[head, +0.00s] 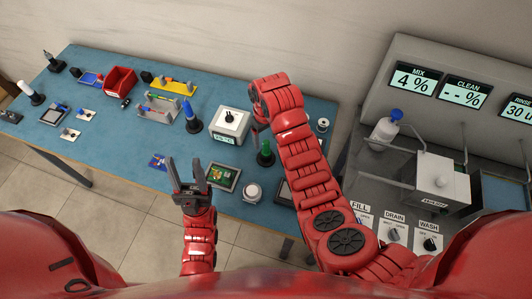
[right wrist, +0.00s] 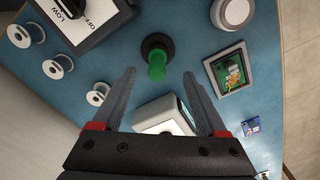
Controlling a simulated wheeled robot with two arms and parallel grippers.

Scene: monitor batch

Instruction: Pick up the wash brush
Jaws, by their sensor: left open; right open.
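I cannot tell for sure which item is the wash brush. A green-handled upright tool (head: 265,152) with a dark round base stands on the blue bench; the right wrist view shows it from above (right wrist: 157,58), just beyond my right fingertips. A blue-handled upright tool (head: 191,115) stands further left on the bench. My right gripper (right wrist: 158,76) is open and empty, above a white box with a display (right wrist: 165,115); in the head view its fingers are mostly hidden by the arm. My left gripper (head: 187,162) is open and empty near the bench's front edge.
The white display box (head: 229,122), a framed circuit board (head: 222,178) and a round white device (head: 252,192) stand close by. A red bin (head: 120,81) is at the back left. A grey wash station (head: 440,180) with a blue-capped bottle (head: 384,130) is at the right.

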